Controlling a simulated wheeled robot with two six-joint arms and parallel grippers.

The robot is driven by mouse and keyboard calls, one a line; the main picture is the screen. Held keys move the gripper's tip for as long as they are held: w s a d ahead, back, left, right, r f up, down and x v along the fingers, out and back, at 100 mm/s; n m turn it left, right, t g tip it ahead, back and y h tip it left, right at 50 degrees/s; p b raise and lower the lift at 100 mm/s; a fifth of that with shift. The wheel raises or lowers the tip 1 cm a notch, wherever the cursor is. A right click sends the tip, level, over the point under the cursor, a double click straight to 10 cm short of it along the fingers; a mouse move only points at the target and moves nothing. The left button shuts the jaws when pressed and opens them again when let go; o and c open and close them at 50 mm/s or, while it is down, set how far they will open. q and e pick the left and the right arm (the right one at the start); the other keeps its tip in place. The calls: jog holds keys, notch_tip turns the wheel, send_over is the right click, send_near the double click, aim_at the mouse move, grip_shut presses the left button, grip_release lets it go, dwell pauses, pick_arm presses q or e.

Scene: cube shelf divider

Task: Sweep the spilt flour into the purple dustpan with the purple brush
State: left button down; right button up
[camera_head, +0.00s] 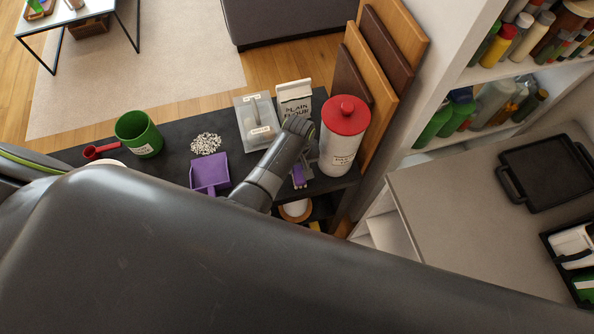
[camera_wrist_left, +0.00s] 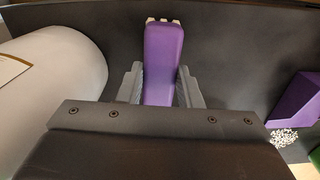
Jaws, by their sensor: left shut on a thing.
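Spilt flour (camera_head: 206,144) lies as a white, grainy patch on the dark shelf top, and it also shows in the left wrist view (camera_wrist_left: 283,137). The purple dustpan (camera_head: 210,174) lies just in front of the flour, and in the left wrist view it is at the right edge (camera_wrist_left: 298,105). My left gripper (camera_head: 305,167) is right of the dustpan, near the front edge. In the left wrist view its fingers (camera_wrist_left: 160,88) are shut on the purple brush (camera_wrist_left: 163,45), with pale bristles at the far end. My right gripper is not in view.
A red-lidded white canister (camera_head: 341,142) stands close right of the left gripper. Behind are a flour packet (camera_head: 295,97) and a clear-lidded box (camera_head: 254,115). A green pot (camera_head: 139,133) and red scoop (camera_head: 101,151) are left. Boards (camera_head: 375,60) lean at the right.

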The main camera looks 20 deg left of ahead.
aim_at(298, 167)
pick_arm(q)
jog(key=shift+r+p, duration=1.2)
jog(key=shift+r, duration=1.3)
